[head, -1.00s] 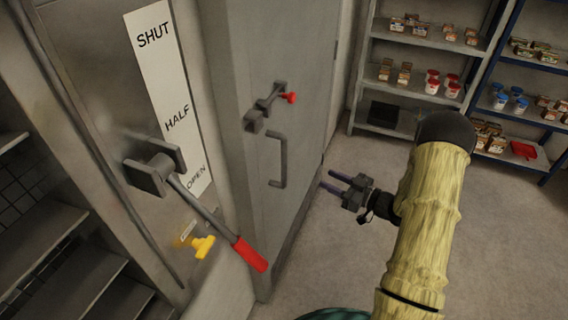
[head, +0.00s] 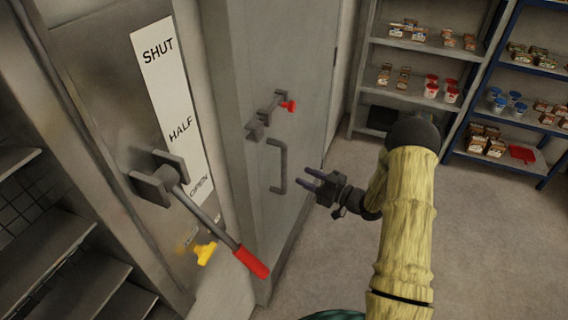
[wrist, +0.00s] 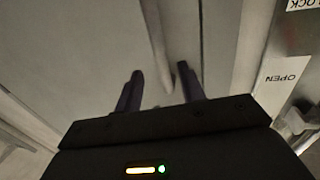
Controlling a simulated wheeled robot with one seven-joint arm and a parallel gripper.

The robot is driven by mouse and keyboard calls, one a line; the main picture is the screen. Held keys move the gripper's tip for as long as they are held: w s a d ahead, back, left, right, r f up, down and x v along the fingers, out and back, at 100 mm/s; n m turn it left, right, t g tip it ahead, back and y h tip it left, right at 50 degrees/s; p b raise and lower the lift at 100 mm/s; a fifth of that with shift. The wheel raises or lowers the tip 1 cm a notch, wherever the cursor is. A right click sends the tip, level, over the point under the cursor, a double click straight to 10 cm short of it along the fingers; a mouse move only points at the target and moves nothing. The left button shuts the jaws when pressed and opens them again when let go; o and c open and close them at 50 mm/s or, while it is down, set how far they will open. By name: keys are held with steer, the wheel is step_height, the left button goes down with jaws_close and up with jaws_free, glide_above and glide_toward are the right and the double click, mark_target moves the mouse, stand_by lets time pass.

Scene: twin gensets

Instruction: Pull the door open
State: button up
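The grey door (head: 300,60) stands in the middle of the head view and looks closed. Its dark bar handle (head: 281,166) is upright, below a latch with a red knob (head: 288,106). My gripper (head: 304,179) is open and empty, just right of the handle's lower part, with its fingers pointing at it. In the wrist view the handle (wrist: 157,45) runs down toward the space between the two fingers (wrist: 162,82). I cannot tell whether the fingers touch it.
Left of the door is a metal panel marked SHUT, HALF, OPEN (head: 170,110) with a red-tipped lever (head: 250,262) and a yellow knob (head: 205,252). A grey shelf (head: 420,45) and a blue shelf (head: 520,118) hold goods at the back. The floor (head: 490,240) at right is clear.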

mark_target(284, 166)
steer(key=p+x, duration=0.2)
steer(key=x, duration=0.7)
steer(key=shift+w+a, duration=0.15)
steer(key=shift+c, duration=0.4)
jaws_close()
